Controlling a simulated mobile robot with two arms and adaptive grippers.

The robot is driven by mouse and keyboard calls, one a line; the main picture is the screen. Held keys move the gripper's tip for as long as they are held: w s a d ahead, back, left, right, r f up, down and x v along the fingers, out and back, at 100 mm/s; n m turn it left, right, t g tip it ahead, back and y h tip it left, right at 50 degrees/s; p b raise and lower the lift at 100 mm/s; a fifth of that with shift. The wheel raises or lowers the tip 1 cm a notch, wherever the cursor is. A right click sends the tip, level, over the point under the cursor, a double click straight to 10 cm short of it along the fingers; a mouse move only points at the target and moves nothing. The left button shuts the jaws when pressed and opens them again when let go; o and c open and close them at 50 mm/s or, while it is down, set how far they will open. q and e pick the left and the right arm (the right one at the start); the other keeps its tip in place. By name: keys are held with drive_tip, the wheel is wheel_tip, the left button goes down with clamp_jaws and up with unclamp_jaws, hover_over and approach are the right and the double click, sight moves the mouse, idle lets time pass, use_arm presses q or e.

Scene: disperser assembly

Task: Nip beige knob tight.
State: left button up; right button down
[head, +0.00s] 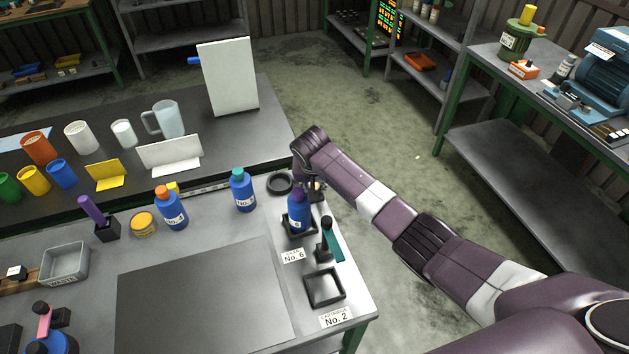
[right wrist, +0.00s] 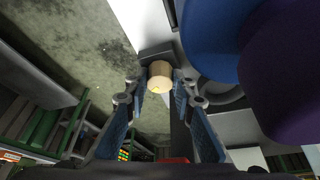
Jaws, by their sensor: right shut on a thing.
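The beige knob (right wrist: 160,75) shows in the right wrist view as a short pale cylinder in front of a dark block (right wrist: 157,50). My right gripper (right wrist: 158,86) has its two fingertips on either side of the knob and is shut on it. In the head view my right gripper (head: 316,187) is at the table's far right edge, just behind the blue bottle with a purple cap (head: 298,215). The knob is mostly hidden there by the gripper and bottle. My left gripper is in neither view.
The blue bottle (right wrist: 215,45) stands close beside the right gripper. A black ring (head: 280,183) lies left of it. A black holder with a teal part (head: 332,245) and an empty square frame (head: 324,287) are nearer. The dark mat (head: 205,300) is clear.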

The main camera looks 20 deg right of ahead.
drive_tip(key=m, duration=0.3)
drive_tip(key=shift+a+g+h, duration=0.25)
drive_tip(key=shift+g+h, duration=0.05)
drive_tip(key=shift+h, duration=0.1)
drive_tip(key=m+b, duration=0.1)
drive_tip(key=m, duration=0.1)
drive_tip(key=shift+w+f+m+g+h+b, duration=0.1)
drive_tip(key=shift+f+m+g+h+b, duration=0.05)
drive_tip(key=shift+m+g+h+b, duration=0.2)
drive_tip(key=m+g+h+b, duration=0.1)
drive_tip(key=m+b, duration=0.2)
drive_tip(key=b, duration=0.1)
drive_tip(key=shift+w+m, duration=0.1)
drive_tip(key=shift+m, duration=0.25)
drive_tip(key=shift+r+m+g+b, duration=0.2)
drive_tip(key=shift+m+g+b, duration=0.15)
drive_tip(key=shift+m+b, duration=0.75)
drive_tip(key=shift+n, duration=0.3)
drive_tip(key=c, duration=1.6)
unclamp_jaws()
drive_tip(key=v, duration=1.2)
drive_tip(key=shift+a, duration=0.15)
